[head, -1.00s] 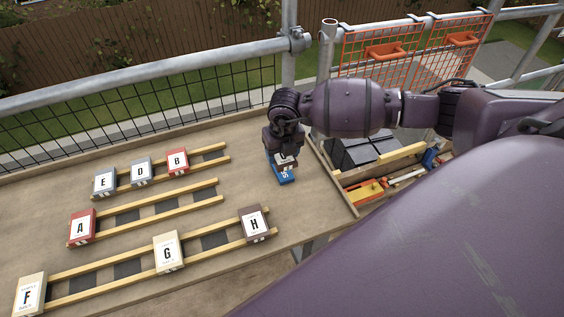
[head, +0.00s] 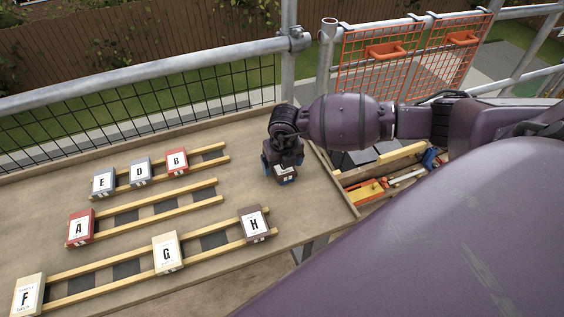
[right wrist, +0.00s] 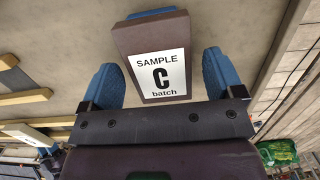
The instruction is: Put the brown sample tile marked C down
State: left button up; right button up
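The brown sample tile marked C (right wrist: 160,62) lies face up in the right wrist view, its label readable. My right gripper (right wrist: 160,72) is open, with one blue finger on each side of the tile. A clear gap shows between the tile and the right-hand finger, and the left-hand finger is close to the tile's edge. A blue edge (right wrist: 152,13) shows just beyond the tile; I cannot tell what it belongs to. My left gripper is out of view.
Tiles E (head: 104,181), D (head: 140,170), B (head: 176,160), A (head: 80,228), F (head: 29,295), G (head: 167,252) and H (head: 254,223) sit on wooden battens to the left. A tool box (head: 352,208) stands right. Bare board (head: 250,160) surrounds my gripper.

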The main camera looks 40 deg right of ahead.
jog(key=shift+r, duration=0.1)
jog(key=shift+r, duration=0.3)
notch_tip(320, 180, up, 12)
jog(key=s, duration=0.1)
jog(key=shift+s+a+f+p, duration=0.15)
jog(key=shift+s+f+p, duration=0.1)
jog(key=shift+p, duration=0.15)
jog(key=shift+f, duration=0.1)
dwell(0.3)
